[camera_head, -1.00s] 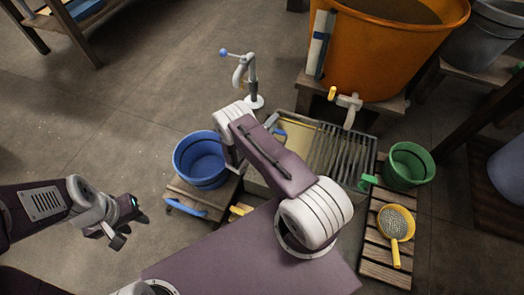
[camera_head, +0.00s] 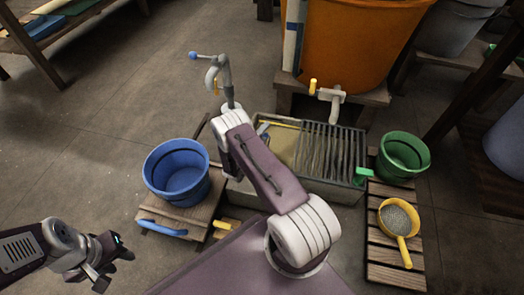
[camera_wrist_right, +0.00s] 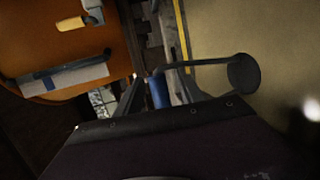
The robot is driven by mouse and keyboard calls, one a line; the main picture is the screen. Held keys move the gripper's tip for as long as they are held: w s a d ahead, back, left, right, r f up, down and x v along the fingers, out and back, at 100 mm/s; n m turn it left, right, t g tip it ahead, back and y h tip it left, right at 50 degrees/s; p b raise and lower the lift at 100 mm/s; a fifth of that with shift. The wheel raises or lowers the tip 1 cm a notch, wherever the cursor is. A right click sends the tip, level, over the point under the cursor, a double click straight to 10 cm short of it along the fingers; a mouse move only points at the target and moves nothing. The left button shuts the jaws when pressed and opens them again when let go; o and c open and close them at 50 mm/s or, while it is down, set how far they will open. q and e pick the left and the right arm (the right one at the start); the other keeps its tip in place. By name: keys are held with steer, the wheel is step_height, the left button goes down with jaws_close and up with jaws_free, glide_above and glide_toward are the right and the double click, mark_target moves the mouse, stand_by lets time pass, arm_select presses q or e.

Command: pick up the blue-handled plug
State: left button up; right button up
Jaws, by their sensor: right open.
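The plug's blue handle (camera_wrist_right: 158,92) stands between the spread fingers of my right gripper (camera_wrist_right: 157,80) in the right wrist view. A thin bent rod and a dark round disc (camera_wrist_right: 243,72) lie to the right of it, over the pale trough floor. My right gripper is open around the handle; contact cannot be told. In the head view my right arm hides the right fingers. My left gripper (camera_head: 113,269) is open and empty at lower left, away from the trough.
The trough (camera_head: 345,186) has a slatted right half. A blue bucket (camera_head: 175,180) stands left, a green bucket (camera_head: 404,155) and yellow sieve (camera_head: 397,220) right. A large orange tub (camera_head: 365,45) with a tap (camera_head: 332,98) stands behind. A clamp post (camera_head: 218,75) rises behind my right arm.

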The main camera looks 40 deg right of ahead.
steer(key=shift+x, duration=0.9)
jaws_close()
stand_by(0.7)
